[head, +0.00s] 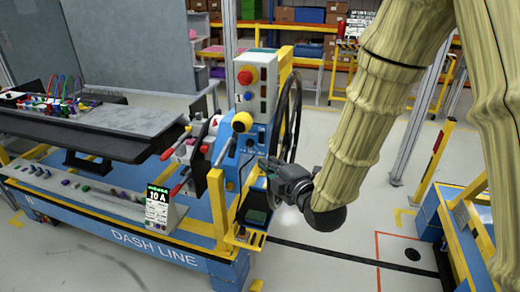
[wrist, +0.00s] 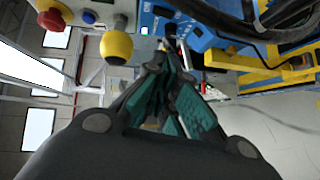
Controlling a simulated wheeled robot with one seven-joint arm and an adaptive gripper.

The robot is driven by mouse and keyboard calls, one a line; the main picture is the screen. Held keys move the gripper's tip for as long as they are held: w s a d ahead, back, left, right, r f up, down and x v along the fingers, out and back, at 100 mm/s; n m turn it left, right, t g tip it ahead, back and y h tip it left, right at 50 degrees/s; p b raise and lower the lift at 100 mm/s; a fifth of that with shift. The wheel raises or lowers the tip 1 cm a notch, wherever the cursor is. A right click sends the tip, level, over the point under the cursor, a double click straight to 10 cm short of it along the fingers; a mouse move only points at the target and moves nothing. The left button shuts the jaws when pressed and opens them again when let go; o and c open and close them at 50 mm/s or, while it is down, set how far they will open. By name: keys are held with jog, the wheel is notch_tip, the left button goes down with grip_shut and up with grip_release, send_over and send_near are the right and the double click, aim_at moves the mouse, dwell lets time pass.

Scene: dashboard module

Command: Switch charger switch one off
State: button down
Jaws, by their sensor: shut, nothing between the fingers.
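A blue panel (head: 252,143) stands at the right end of the dash line bench, under a grey control box. My gripper (head: 264,163) is shut and empty, with its tips close to the right part of this panel. In the wrist view my gripper (wrist: 170,58) points at the blue panel (wrist: 190,37), where a small dark knob or switch (wrist: 170,28) sits just past the tips. A small lit square (wrist: 145,31) is beside it. I cannot tell which part is charger switch one, its position, or whether the tips touch it.
The grey box (head: 268,85) carries a red button (head: 245,77). A yellow ball knob (head: 241,122) juts out left of my gripper; it also shows in the wrist view (wrist: 117,47). A black steering wheel (head: 291,115) stands behind. Open floor (head: 340,225) lies to the right.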

aim_at(261, 138)
jog(key=shift+w+d+f+p+x, duration=0.15)
jog(key=shift+d+p+x, duration=0.25)
jog(key=shift+p+x, duration=1.2)
jog(key=shift+w+d+p+x, duration=0.25)
jog(key=shift+d+p+x, duration=0.2)
jog(key=shift+x, duration=2.2)
jog(key=shift+w+d+f+p+x, duration=0.1)
jog(key=shift+w+d+p+x, duration=0.2)
jog(key=shift+p+x, duration=1.3)
jog(key=shift+w+a+f+b, duration=0.15)
jog(key=shift+w+b, duration=0.25)
jog(key=shift+b, duration=0.4)
